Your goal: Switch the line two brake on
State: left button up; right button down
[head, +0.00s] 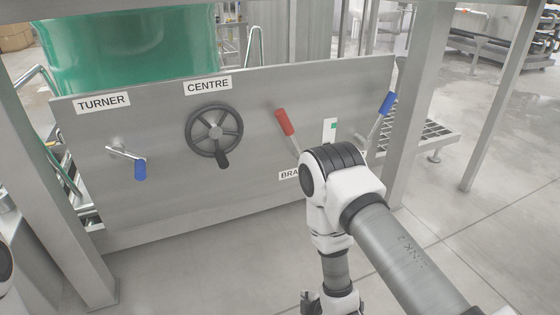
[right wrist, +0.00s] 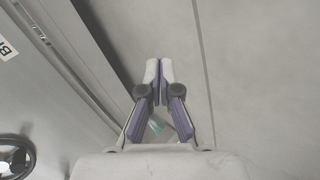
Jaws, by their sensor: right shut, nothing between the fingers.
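A red-handled lever (head: 284,122) tilts up and to the left on the grey metal panel (head: 250,204). A label beginning "BRA" (head: 288,175) sits below it, its right part hidden by my right arm. A blue-handled lever (head: 387,104) tilts up and to the right at the panel's right end; its base is partly hidden. My right gripper (right wrist: 159,72) is shut and empty in the right wrist view, pointing over bare floor beside the panel. In the head view it is at the bottom edge, below and apart from the levers. My left gripper is not in view.
A black handwheel (head: 214,132) under "CENTRE" and a blue-handled crank (head: 139,168) under "TURNER" are on the panel. A small white and green plate (head: 330,130) is between the levers. A steel post (head: 415,105) stands to the right. A green drum (head: 130,45) is behind.

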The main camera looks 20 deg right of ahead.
aim_at(290, 136)
pick_arm(q)
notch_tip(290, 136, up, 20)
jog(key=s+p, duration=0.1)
jog(key=p, duration=1.6)
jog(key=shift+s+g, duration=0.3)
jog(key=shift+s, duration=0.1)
pick_arm(e)
jog(key=w+r+n+t, duration=0.2)
jog(key=w+r, duration=0.3)
jog(key=r, duration=0.6)
jog(key=w+r+n+t, duration=0.3)
jog(key=w+r, duration=0.3)
jog(key=r, duration=0.5)
jog(key=w+r+n+t, duration=0.3)
jog(key=w+r+t, duration=0.1)
jog(key=r, duration=0.7)
jog(key=shift+w+a+h, duration=0.25)
jog(key=shift+w+h, duration=0.05)
jog(key=shift+w, duration=0.45)
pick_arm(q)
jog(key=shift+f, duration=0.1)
pick_arm(e)
jog(key=shift+r, duration=0.1)
